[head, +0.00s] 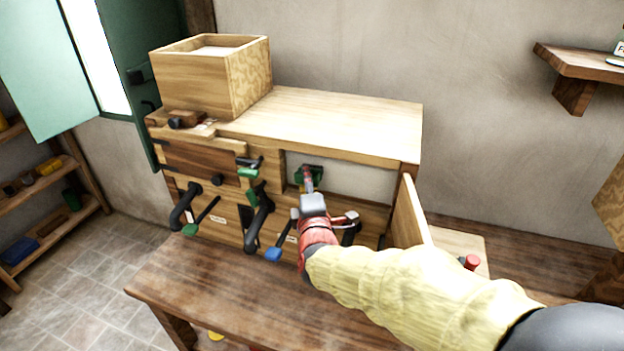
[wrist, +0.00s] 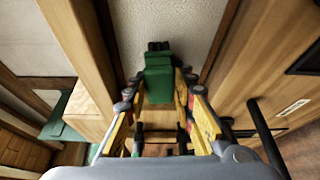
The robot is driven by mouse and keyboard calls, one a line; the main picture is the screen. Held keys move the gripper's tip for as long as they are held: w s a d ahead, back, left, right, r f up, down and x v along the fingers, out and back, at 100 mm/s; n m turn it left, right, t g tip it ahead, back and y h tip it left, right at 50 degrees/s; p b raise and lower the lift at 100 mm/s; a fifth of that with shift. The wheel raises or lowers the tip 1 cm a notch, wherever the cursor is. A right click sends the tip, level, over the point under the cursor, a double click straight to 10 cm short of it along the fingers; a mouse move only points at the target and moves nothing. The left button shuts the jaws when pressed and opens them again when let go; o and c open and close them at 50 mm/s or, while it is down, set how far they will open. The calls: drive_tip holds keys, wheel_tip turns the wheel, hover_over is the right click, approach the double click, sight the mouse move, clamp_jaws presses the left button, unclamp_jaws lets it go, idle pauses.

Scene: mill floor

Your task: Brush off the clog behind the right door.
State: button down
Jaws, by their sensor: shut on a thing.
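The right door (head: 408,215) of the wooden mill cabinet stands swung open at the right. Its opening (head: 355,180) shows a pale back. My gripper (head: 309,187) is in front of the opening's left part. It is shut on a green brush (wrist: 158,82), whose dark bristle end points away from my gripper in the wrist view. The brush also shows in the head view (head: 316,171), at the opening's left part, partly hidden by my gripper. I cannot make out a clog; my gripper and the brush may hide it.
The left door (head: 200,165) is shut. A wooden hopper box (head: 215,80) stands on the cabinet top. Black handles, a green-tipped lever (head: 191,229) and a blue-tipped lever (head: 272,254) stick out in front. A red knob (head: 471,262) is beyond the open door. The bench front (head: 215,280) is clear.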

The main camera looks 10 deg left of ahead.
drive_tip(key=s+p, duration=0.2)
drive_tip(key=s, duration=0.4)
drive_tip(key=shift+a, duration=0.2)
drive_tip(key=shift+s, duration=0.1)
idle(0.4)
drive_tip(key=s+p, duration=0.1)
drive_tip(key=s, duration=0.1)
drive_tip(key=shift+s+a+p, duration=0.1)
drive_tip(key=shift+s+p, duration=0.3)
idle(0.5)
